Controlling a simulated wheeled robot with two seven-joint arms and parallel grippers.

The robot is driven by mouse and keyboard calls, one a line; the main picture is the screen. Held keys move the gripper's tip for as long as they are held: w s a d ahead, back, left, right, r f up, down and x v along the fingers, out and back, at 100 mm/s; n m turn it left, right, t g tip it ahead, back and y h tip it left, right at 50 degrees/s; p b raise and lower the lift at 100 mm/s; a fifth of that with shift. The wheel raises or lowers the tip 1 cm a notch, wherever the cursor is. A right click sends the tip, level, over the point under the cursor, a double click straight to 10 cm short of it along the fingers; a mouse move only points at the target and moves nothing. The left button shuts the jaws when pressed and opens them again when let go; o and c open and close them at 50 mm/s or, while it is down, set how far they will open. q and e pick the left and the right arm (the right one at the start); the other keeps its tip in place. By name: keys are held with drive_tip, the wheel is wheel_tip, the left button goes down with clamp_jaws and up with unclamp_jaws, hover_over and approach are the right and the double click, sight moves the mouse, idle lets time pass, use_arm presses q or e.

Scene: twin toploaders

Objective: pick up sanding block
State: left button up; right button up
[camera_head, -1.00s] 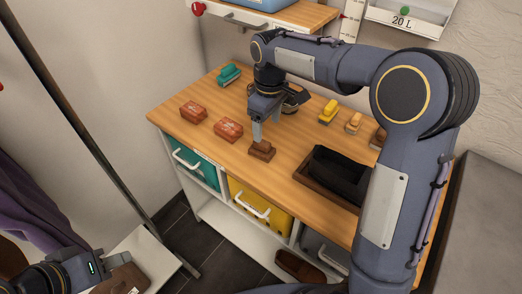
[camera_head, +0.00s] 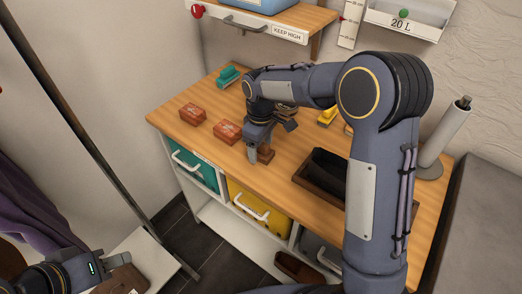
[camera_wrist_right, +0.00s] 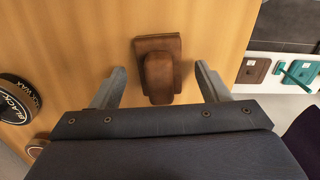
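A dark brown block with a raised rounded grip (camera_wrist_right: 160,75) lies on the wooden worktop; I take it as the sanding block. It also shows in the head view (camera_head: 266,154), partly hidden by my right gripper. My right gripper (camera_wrist_right: 158,88) is open in the wrist view, with one finger on each side of the block and gaps between. In the head view my right gripper (camera_head: 254,156) is low over the front of the worktop. My left gripper (camera_head: 120,262) is at the lower left, by a brown block (camera_head: 125,280); its fingers are unclear.
Two reddish blocks (camera_head: 193,114) (camera_head: 227,131) and a teal brush (camera_head: 228,76) lie left of the right gripper. A yellow brush (camera_head: 327,117) and a dark tray (camera_head: 311,182) are to the right. A round black tin (camera_wrist_right: 14,106) shows in the wrist view.

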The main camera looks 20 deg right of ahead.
drive_tip(key=c, duration=1.1)
drive_tip(key=shift+o, duration=0.2)
drive_tip(key=shift+r, duration=0.15)
drive_tip(key=shift+r, duration=0.65)
drive_tip(key=s+a+r+b, duration=0.1)
drive_tip(key=s+a+r, duration=0.7)
drive_tip(key=s+r, duration=0.3)
drive_tip(key=shift+a+r, duration=0.25)
drive_tip(key=shift+a, duration=0.05)
